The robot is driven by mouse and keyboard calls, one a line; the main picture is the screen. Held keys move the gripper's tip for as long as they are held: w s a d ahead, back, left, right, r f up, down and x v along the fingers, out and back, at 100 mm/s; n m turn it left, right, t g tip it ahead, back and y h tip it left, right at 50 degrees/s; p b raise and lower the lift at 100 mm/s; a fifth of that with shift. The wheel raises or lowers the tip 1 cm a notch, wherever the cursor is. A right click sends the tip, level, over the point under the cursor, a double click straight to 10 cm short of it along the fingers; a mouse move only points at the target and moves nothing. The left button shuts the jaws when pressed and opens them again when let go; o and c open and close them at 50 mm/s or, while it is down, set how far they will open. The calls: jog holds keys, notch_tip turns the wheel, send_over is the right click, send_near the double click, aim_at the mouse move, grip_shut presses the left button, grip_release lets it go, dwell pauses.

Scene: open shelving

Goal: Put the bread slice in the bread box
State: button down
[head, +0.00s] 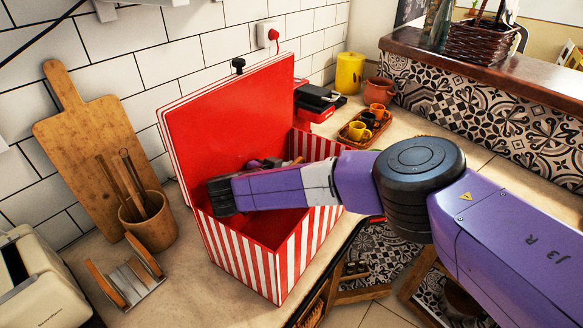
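The bread box (292,262) is red with white-striped sides and stands on the counter. Its red lid (235,115) is raised and leans towards the tiled wall. My purple arm reaches in from the right across the open box. The dark end of my arm, where my gripper (222,196) is, is over the left part of the opening. I cannot make out its fingers or whether they hold anything. Small dark and reddish shapes (266,163) show behind my arm near the lid; I cannot tell what they are. I cannot see a bread slice; my arm hides part of the box's inside.
A rack with wooden ends (126,276), a utensil pot (148,220) and a toaster (38,285) stand left of the box. A cutting board (85,150) leans on the wall. A tray with cups (366,128) and a yellow canister (350,73) stand behind, right.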

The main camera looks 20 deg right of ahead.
jog(key=shift+f, duration=0.4)
jog(key=c, duration=1.5)
grip_release()
jog(key=shift+r, duration=0.45)
jog(key=shift+r+p, duration=0.55)
jog(key=shift+r, duration=0.05)
jog(key=shift+f+b+v, duration=0.15)
jog(key=shift+b+v, duration=0.35)
jog(key=shift+v, duration=1.3)
jog(key=shift+f+b+v, duration=0.2)
jog(key=shift+b+v, duration=0.3)
jog(key=shift+v, duration=1.25)
